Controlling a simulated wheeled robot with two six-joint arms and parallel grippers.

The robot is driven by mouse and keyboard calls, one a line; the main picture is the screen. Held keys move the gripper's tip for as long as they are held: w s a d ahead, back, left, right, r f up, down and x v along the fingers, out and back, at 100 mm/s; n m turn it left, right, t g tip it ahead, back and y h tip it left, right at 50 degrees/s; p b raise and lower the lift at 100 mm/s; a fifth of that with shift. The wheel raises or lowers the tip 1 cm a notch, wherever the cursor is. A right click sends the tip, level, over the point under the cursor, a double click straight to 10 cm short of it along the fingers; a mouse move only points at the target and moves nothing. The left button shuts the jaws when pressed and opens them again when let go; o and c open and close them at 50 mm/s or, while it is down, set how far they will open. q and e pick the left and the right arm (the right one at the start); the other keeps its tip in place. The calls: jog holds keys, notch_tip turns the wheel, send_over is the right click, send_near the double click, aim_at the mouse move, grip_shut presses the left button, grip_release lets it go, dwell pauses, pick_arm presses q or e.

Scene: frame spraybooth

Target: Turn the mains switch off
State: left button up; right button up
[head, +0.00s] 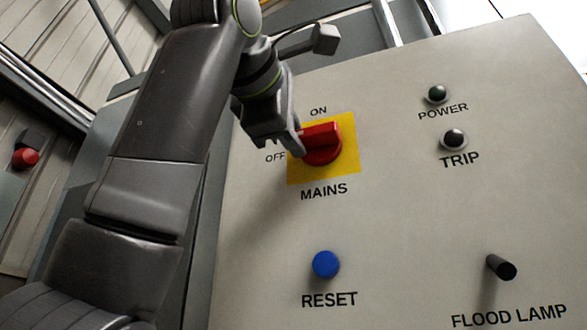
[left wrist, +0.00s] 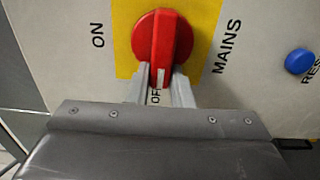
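The mains switch (head: 322,143) is a red rotary knob on a yellow plate, with ON printed above it and OFF to its left. In the head view its raised handle points left, toward OFF. In the left wrist view the red handle (left wrist: 163,40) stands upright, its white-marked end at the partly covered OFF label. My left gripper (head: 293,142) is at the handle's OFF end. My right gripper is not in view.
A red button (head: 26,158) is at the far left.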

pick_arm(q)
jog(key=o, duration=0.4)
jog(key=b+v, duration=0.5)
jog(key=v, duration=1.2)
jog(key=shift+s, duration=0.2)
jog(key=shift+a, duration=0.1)
